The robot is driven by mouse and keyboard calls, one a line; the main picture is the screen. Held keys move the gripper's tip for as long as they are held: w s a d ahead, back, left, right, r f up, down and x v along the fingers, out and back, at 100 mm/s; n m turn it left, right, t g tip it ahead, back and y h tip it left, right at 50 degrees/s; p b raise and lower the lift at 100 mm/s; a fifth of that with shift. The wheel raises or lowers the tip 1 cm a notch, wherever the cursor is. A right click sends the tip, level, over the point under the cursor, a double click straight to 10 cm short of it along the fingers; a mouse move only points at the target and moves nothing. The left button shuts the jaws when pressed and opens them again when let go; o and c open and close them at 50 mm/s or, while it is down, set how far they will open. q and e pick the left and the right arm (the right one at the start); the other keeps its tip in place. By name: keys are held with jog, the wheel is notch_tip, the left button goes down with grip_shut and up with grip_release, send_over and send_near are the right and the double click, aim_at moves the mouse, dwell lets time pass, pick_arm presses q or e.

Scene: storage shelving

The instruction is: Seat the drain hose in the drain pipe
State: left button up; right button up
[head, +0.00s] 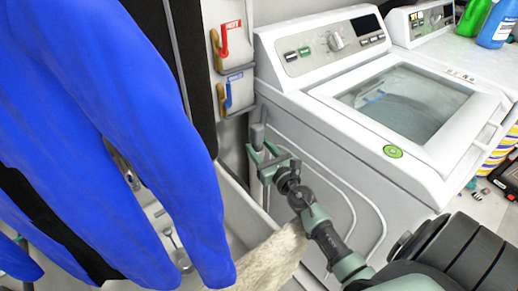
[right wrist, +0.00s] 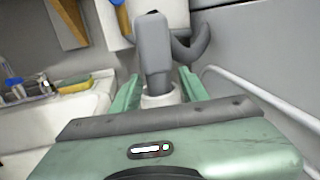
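The grey drain hose (right wrist: 152,45) stands nearly upright in the right wrist view, with a bend curving away behind it. Its narrower lower end meets the mouth of the white drain pipe (right wrist: 160,99) and appears to be inside it; the depth is hidden. In the head view the hose (head: 257,136) is a small grey piece beside the washer. My right gripper (right wrist: 162,92) has its green fingers spread on either side of the pipe mouth, with gaps to the hose. It also shows in the head view (head: 266,160). I cannot make out my left gripper.
The washer (head: 330,135) stands close on the right. Red and blue valve handles (head: 232,40) are on the wall above. A white sink (head: 235,205) lies at left, partly covered by a hanging blue garment (head: 110,110). A beige cloth (head: 268,258) hangs at its edge.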

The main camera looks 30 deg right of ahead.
jog(key=shift+a+f, duration=0.3)
jog(key=shift+f, duration=0.05)
jog(key=shift+s, duration=0.1)
jog(key=shift+r+p, duration=0.3)
jog(key=shift+p, duration=0.1)
notch_tip(320, 180, up, 20)
jog(key=p, duration=1.5)
jog(key=shift+d, duration=0.2)
